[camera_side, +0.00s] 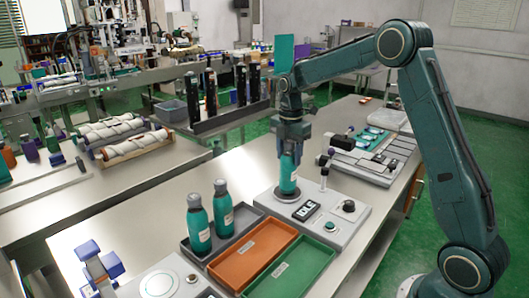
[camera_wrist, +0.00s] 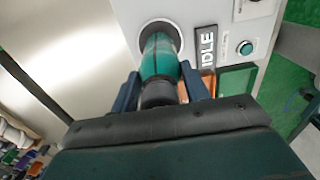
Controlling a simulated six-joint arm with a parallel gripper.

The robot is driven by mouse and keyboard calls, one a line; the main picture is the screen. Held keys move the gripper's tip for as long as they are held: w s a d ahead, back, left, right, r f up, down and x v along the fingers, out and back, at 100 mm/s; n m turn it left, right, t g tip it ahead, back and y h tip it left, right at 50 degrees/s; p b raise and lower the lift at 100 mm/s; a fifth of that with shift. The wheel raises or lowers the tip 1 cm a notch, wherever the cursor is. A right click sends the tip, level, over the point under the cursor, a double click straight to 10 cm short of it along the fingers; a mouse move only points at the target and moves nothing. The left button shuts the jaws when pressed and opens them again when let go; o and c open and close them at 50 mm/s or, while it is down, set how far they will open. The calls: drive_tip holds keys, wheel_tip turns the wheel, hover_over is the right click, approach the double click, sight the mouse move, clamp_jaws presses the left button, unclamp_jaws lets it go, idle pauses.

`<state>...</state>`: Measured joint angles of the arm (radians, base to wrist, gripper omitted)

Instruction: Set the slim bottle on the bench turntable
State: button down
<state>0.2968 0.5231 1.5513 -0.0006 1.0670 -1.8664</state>
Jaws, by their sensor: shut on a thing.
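My gripper (camera_side: 291,146) is shut on a slim teal bottle (camera_side: 288,172) with a grey cap, gripping it near the top. The bottle is upright, with its base at the round dark-rimmed turntable (camera_side: 287,197) on the pale bench unit. I cannot tell whether the base touches the disc. In the wrist view the bottle (camera_wrist: 159,58) runs from between the fingers (camera_wrist: 160,84) to the round turntable (camera_wrist: 153,27), and its base covers most of the disc.
A display reading IDLE (camera_side: 306,211) and a knob (camera_side: 349,206) sit right of the turntable. Two other teal bottles (camera_side: 198,228) (camera_side: 222,212) stand in a grey tray (camera_side: 228,240) in front. An orange tray (camera_side: 252,256) and green tray (camera_side: 292,268) lie alongside.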

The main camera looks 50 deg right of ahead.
drive_tip(key=shift+f, duration=0.1)
drive_tip(key=c, duration=0.7)
unclamp_jaws()
wheel_tip(320, 180, up, 11)
drive_tip(key=shift+r, duration=0.65)
